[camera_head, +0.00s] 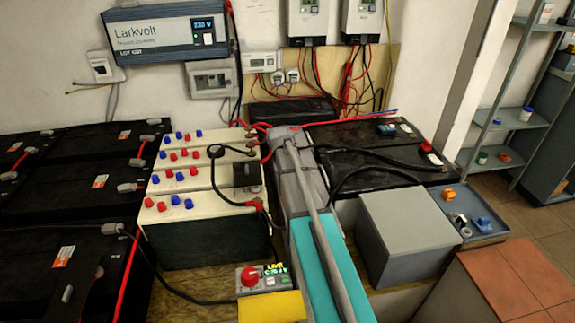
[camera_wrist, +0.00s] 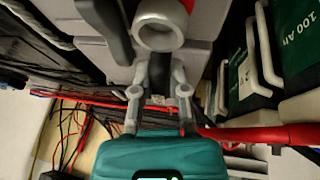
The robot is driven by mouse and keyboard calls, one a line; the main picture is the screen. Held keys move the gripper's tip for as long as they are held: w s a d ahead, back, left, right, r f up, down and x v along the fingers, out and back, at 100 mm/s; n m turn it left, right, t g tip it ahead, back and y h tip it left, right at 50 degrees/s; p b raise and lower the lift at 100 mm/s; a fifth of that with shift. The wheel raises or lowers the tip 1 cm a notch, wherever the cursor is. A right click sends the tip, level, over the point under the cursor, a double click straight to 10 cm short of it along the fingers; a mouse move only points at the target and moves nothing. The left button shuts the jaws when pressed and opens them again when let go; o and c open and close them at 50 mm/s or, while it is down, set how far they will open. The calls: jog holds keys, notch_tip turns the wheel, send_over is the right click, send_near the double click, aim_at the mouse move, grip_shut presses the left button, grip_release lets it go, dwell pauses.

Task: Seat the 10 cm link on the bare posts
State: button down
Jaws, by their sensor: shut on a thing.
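In the wrist view my gripper (camera_wrist: 160,72) has its grey fingers drawn together beyond the teal wrist housing. It is shut on a grey ring-ended piece (camera_wrist: 160,38). I cannot tell for certain that this piece is the 10 cm link. In the head view my arm runs up the middle and hides the fingertips and whatever they hold. The cream-topped batteries (camera_head: 200,211) stand left of the arm, with red and blue caps on top and cables at their right ends. I cannot make out which posts are bare.
A grey box (camera_head: 405,235) stands right of my arm, beside a blue tray (camera_head: 487,238) of small parts. A red-knobbed control box (camera_head: 250,280) sits in front. Loose black cables (camera_head: 228,187) cross the batteries. Black batteries (camera_head: 100,200) fill the left; another black-topped bank (camera_head: 360,155) is behind right.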

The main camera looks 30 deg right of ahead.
jog(key=shift+f+b, duration=0.6)
jog(key=shift+f, duration=0.05)
dwell(1.6)
dwell(0.3)
jog(key=c, duration=0.6)
grip_release()
jog(key=shift+o, duration=0.2)
jog(key=o, duration=0.4)
jog(key=shift+r, duration=0.2)
jog(key=shift+r+p, duration=3.85)
jog(key=shift+p, duration=0.2)
